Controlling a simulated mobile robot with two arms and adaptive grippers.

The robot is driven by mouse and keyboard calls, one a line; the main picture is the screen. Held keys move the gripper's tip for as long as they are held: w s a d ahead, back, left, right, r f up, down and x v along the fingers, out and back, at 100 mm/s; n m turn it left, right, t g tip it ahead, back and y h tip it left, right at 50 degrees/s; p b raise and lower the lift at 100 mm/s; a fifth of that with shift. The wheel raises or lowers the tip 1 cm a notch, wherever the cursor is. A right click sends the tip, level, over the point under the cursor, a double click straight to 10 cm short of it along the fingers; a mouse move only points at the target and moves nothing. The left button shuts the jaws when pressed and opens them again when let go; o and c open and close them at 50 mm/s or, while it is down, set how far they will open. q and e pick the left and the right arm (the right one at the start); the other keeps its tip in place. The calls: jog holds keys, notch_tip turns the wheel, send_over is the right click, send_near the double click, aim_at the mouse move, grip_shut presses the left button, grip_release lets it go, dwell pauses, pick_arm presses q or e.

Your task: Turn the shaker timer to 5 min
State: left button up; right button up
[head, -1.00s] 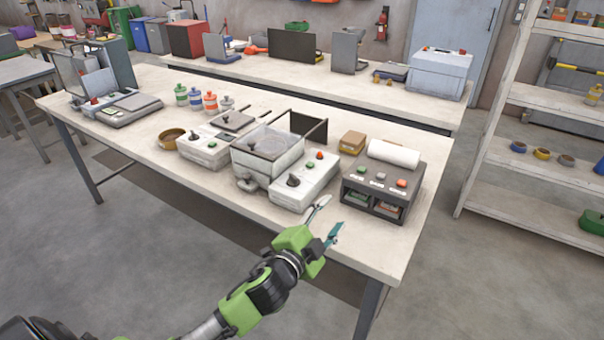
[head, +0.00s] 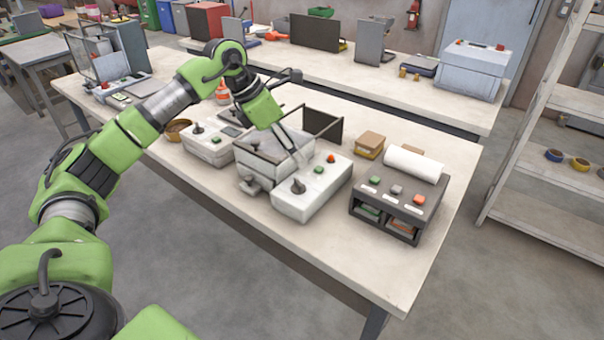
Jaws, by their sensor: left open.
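A white machine with a clear-walled square bin (head: 262,172) stands mid-bench. Its front control box (head: 312,201) carries a black knob (head: 298,187), a green button (head: 319,169) and a red button (head: 331,158). The knob is too small to read a setting. My left gripper (head: 297,155) is open, pointing down over the bin's right side, behind the black knob and apart from it. It hides part of the bin. A second white box (head: 205,147) to the left has its own black knob (head: 197,128) and green button. My right gripper is out of view.
A dark button box (head: 397,208) stands to the right, with a white roll (head: 414,163) behind it. A cardboard box (head: 370,145) and an upright dark panel (head: 322,126) are close to my left gripper. The bench front (head: 330,255) is clear.

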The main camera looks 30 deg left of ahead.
aim_at(298, 181)
pick_arm(q)
jog(key=s+a+y, duration=0.1)
jog(key=a+y, duration=0.1)
jog(key=a, duration=0.2)
jog(key=shift+g+h, duration=0.3)
jog(key=p+x, duration=0.2)
jog(key=x, duration=0.9)
jog(key=shift+w+f, duration=0.15)
jog(key=shift+f, duration=0.05)
jog(key=shift+w+d+f+p, duration=0.2)
jog(key=shift+f+p, duration=0.1)
jog(key=shift+f, duration=0.35)
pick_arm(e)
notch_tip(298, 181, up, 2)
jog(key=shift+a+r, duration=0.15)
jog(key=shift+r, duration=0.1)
pick_arm(q)
jog(key=c, duration=1.1)
